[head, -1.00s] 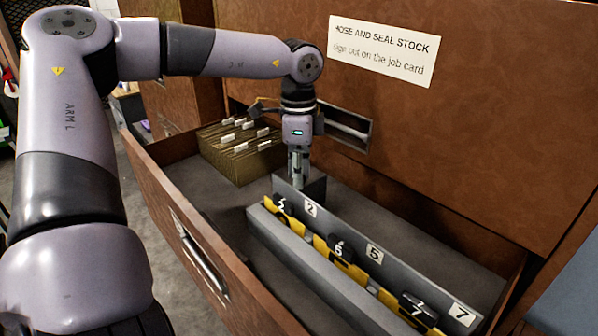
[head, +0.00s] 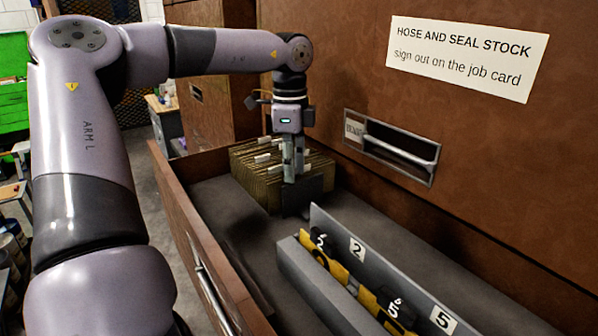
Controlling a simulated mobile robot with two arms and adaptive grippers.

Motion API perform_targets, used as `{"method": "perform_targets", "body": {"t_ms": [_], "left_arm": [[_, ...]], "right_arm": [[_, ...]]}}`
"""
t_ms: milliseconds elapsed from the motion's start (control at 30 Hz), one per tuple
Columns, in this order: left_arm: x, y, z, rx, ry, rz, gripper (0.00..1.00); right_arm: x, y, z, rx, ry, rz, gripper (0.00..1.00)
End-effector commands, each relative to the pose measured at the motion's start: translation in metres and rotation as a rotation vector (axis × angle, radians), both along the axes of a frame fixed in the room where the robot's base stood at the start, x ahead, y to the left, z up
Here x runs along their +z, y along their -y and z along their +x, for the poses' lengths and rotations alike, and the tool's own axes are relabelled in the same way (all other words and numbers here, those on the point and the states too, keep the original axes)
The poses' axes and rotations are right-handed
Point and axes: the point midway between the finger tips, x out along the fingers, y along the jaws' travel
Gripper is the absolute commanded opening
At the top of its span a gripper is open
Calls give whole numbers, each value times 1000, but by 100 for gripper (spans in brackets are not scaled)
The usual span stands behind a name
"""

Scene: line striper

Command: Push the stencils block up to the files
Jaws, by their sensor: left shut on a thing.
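The pack of tan files (head: 252,186) stands upright at the far end of the open drawer, with pale tabs. My left gripper (head: 293,178) points down just in front of the files. A long grey rack (head: 315,268) with numbered tags and yellow-and-black pieces (head: 338,271), seemingly the stencils, lies nearer in the drawer. A strip of drawer floor separates the rack from the plate. My right gripper is not in view.
The drawer's front wall (head: 190,230) runs along the left. The brown cabinet face (head: 370,100), with a recessed handle (head: 395,150) and paper sign (head: 465,57), rises at the right. Bare drawer floor (head: 225,205) lies left of the rack.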

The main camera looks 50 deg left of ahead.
Motion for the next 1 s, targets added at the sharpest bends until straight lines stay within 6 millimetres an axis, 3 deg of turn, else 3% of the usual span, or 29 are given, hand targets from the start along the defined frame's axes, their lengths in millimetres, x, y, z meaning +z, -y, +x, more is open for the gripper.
{"method": "perform_targets", "body": {"t_ms": [133, 367, 400, 533, 833, 1000], "left_arm": [[-1, -6, 0, 5, -3, 12, 0], [0, -7, 0, 5, -2, 14, 0], [0, -7, 0, 5, -1, 15, 25], [0, -6, 0, 5, -1, 14, 33], [1, -5, 0, 4, -1, 9, 33], [19, -6, 0, 6, 0, 13, 33]], "right_arm": [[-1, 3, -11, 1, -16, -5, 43], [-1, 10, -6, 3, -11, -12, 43], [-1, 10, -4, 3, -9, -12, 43], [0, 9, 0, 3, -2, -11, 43], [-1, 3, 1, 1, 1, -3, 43], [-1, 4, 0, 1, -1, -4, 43]]}}
